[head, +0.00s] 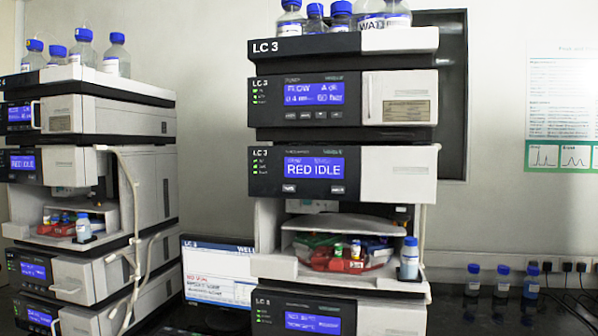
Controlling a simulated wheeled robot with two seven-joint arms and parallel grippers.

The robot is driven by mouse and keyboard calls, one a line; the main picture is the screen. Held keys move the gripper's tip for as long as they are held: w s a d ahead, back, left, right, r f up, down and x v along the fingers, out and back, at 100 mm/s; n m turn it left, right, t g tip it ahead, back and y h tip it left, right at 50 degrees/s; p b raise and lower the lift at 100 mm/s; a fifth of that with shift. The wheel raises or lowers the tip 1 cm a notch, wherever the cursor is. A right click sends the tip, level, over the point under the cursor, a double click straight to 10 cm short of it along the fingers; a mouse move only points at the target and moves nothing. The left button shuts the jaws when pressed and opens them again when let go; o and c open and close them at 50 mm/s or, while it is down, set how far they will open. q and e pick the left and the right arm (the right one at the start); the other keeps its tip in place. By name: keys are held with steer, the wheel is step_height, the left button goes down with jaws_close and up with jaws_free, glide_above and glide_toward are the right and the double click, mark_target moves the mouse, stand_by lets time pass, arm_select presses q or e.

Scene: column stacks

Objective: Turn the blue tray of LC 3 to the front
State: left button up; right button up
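The LC 3 column stack (398,176) stands in the middle of the head view. Its tray module has an open bay, and the display above it (315,168) reads "RED IDLE". In the bay the red tray (350,266) faces the front, with a few capped vials on it. A green tray (312,241) shows behind it on the left. A bluish part shows behind on the right, probably the blue tray (377,244); it is partly hidden and small. Neither of my grippers is in view.
A blue-capped bottle (409,258) stands at the bay's right front corner. Another stack (69,165) stands at left, with a monitor (216,272) between. Bottles (502,281) stand on the dark bench at right, near cables. Bottles also stand on top of both stacks.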

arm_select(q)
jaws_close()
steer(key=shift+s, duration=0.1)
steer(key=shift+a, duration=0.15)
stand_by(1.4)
